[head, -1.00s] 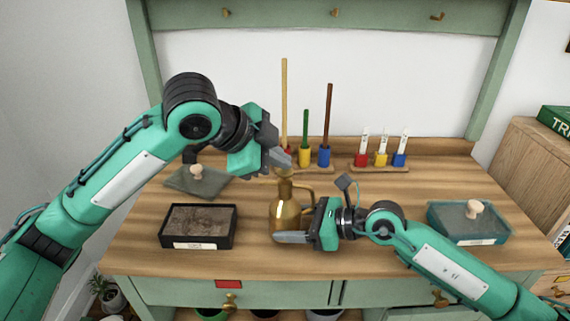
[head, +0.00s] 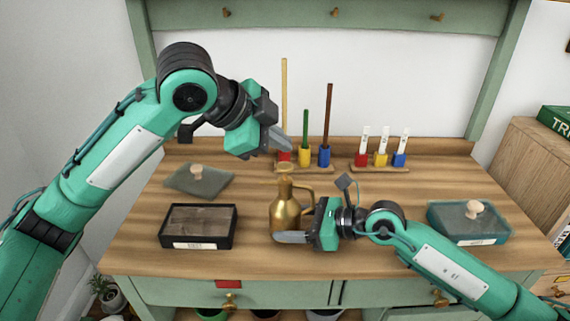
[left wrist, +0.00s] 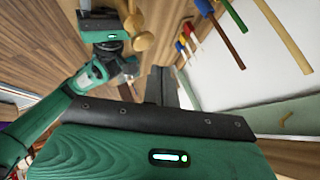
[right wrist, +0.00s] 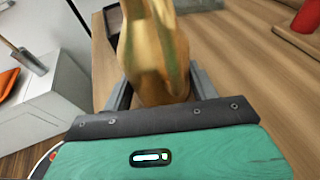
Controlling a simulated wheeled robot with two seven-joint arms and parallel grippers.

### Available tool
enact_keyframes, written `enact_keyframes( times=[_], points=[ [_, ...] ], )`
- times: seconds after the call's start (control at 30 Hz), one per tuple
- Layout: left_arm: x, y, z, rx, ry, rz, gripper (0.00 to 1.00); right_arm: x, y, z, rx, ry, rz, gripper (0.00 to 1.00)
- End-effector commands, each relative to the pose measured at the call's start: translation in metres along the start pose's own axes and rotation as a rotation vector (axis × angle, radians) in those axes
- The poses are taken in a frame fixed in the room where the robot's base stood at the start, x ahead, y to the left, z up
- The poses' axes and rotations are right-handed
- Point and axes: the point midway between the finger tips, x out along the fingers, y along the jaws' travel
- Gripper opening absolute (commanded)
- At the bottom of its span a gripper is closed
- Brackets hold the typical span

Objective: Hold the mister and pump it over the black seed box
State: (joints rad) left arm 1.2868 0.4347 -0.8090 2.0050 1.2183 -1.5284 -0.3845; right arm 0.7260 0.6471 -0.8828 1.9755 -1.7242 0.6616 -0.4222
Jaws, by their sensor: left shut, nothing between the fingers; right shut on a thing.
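The brass mister (head: 284,208), with a round body, narrow neck and side handle, is upright in the head view, right of the black seed box (head: 234,238). My right gripper (head: 283,235) is shut on its lower body; the fingers hide its base, so I cannot tell whether it touches the table. It fills the middle of the right wrist view (right wrist: 155,60). My left gripper (head: 286,143) is shut and empty, above the mister's top knob (head: 285,168) and apart from it. The box is uncovered, with brown soil inside and a white label in front.
A glass lid with a wooden knob (head: 199,181) lies behind the black box. A teal lidded box (head: 468,225) stands at the right. Behind are a rack of coloured tools (head: 305,158) and a rack of tubes (head: 381,161).

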Motion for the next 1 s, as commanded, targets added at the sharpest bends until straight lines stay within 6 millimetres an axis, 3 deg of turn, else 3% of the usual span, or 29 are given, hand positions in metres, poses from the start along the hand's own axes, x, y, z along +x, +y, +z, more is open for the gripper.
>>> enact_keyframes(
  times=[0.37, 1.0],
  points=[
    [-0.025, -0.018, -0.018, 0.0, -0.001, -0.002, 0.0, 0.0, 0.0, 0.0, 0.0, 0.0, 0.0, 0.47],
    [-0.025, -0.018, -0.018, 0.0, -0.001, -0.001, 0.0, 0.0, 0.0, 0.0, 0.0, 0.0, 0.0, 0.47]
  ],
)
